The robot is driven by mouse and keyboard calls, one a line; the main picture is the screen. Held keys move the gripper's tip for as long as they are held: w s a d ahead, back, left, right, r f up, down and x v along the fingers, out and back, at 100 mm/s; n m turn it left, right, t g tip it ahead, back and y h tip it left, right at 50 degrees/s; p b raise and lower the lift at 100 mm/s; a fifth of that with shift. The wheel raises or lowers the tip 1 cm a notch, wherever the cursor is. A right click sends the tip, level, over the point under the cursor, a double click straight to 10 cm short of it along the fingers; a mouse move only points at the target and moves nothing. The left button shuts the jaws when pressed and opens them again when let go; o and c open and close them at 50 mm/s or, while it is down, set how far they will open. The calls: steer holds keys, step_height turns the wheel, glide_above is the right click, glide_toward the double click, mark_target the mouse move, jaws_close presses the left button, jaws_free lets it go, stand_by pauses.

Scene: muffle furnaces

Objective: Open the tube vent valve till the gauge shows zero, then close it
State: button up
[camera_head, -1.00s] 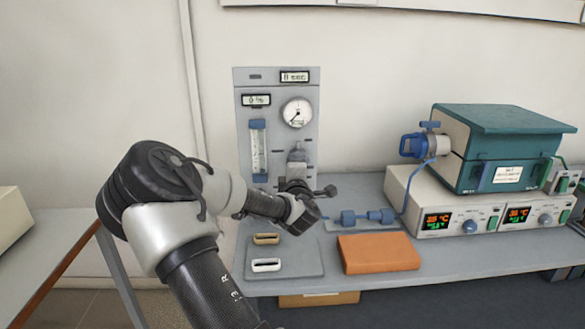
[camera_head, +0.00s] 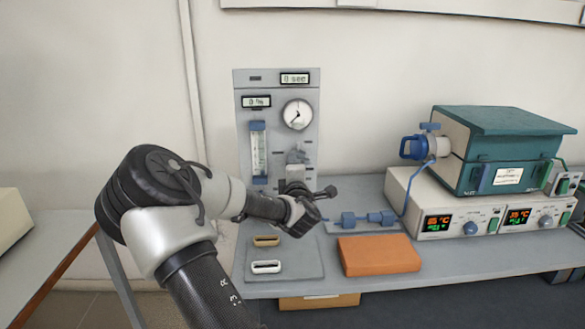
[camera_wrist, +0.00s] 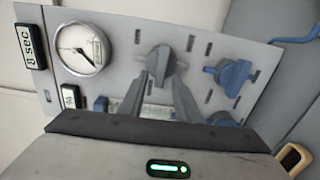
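The round white gauge (camera_head: 298,114) is on the upright grey panel (camera_head: 278,84); its needle points to the lower left, its scale too small to read. In the wrist view the gauge (camera_wrist: 82,48) appears turned. A dark grey knob (camera_wrist: 160,58) on the panel lies ahead of my gripper (camera_wrist: 166,82). The two fingers are apart, one to each side of the knob's lower part; I cannot tell whether they touch it. A blue valve-like part (camera_wrist: 231,74) is to the right in the wrist view. I cannot read which one is labelled the tube vent valve.
A blue flow tube (camera_head: 258,150) is left on the panel. An orange block (camera_head: 378,254) and blue fittings (camera_head: 367,218) lie on the bench. The teal furnace (camera_head: 505,150) stands right. Bare bench front (camera_head: 330,284) is narrow.

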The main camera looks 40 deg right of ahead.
steer(key=p+v, duration=1.1)
steer(key=v, duration=0.6)
steer(key=shift+s, duration=0.25)
